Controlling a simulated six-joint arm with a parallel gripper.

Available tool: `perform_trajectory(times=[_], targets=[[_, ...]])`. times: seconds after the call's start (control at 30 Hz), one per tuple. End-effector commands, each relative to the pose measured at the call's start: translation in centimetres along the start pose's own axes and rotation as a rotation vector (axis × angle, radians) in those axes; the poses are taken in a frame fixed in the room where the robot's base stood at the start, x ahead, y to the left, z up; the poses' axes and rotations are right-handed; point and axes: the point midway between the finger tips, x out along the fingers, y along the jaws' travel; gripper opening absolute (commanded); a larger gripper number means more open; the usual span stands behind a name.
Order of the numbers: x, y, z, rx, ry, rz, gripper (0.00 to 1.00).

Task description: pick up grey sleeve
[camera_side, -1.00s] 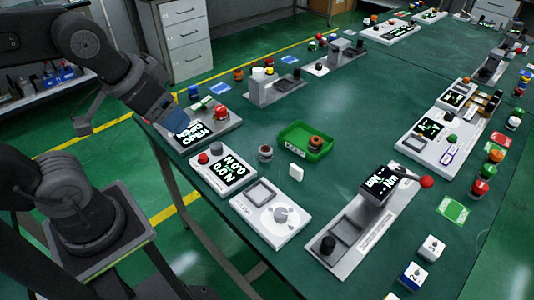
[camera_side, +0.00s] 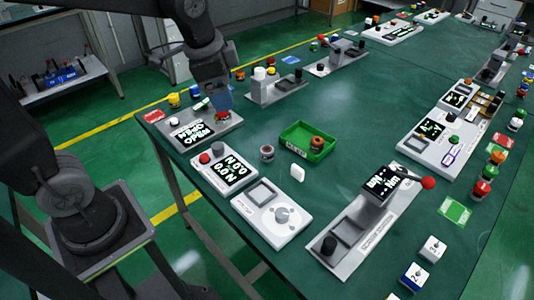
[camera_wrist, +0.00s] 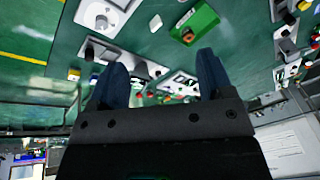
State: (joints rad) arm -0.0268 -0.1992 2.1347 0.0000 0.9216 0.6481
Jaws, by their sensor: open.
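A small grey sleeve (camera_side: 267,153), a short round piece with a dark top, stands upright on the green table in the side view. It is left of the green tray and beside a white panel with a display. I cannot pick it out in the wrist view. My gripper (camera_side: 221,98) is above the table's left side, up and to the left of the sleeve and apart from it. In the wrist view my gripper (camera_wrist: 162,72) has its two blue fingers wide apart with nothing held between them.
The green tray (camera_side: 301,152) holds an orange-topped round piece (camera_side: 317,143). A small white block (camera_side: 297,173) stands in front of the tray. Panels with displays and knobs (camera_side: 270,219) line the near edge. Bare table lies between the tray and the grey switch panel (camera_side: 358,232).

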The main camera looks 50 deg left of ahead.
Motion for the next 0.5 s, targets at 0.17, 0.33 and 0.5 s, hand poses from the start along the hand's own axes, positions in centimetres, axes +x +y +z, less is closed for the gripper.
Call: perform_trajectory(times=[0.17,0.33,0.5], targets=[[5.2,-3.4,-3.5,0.292,-0.077,0.075,0.74],[11.0,-5.8,-5.8,0.561,-0.121,0.157,0.74],[15.8,-7.1,-6.8,0.756,-0.137,0.226,0.74]])
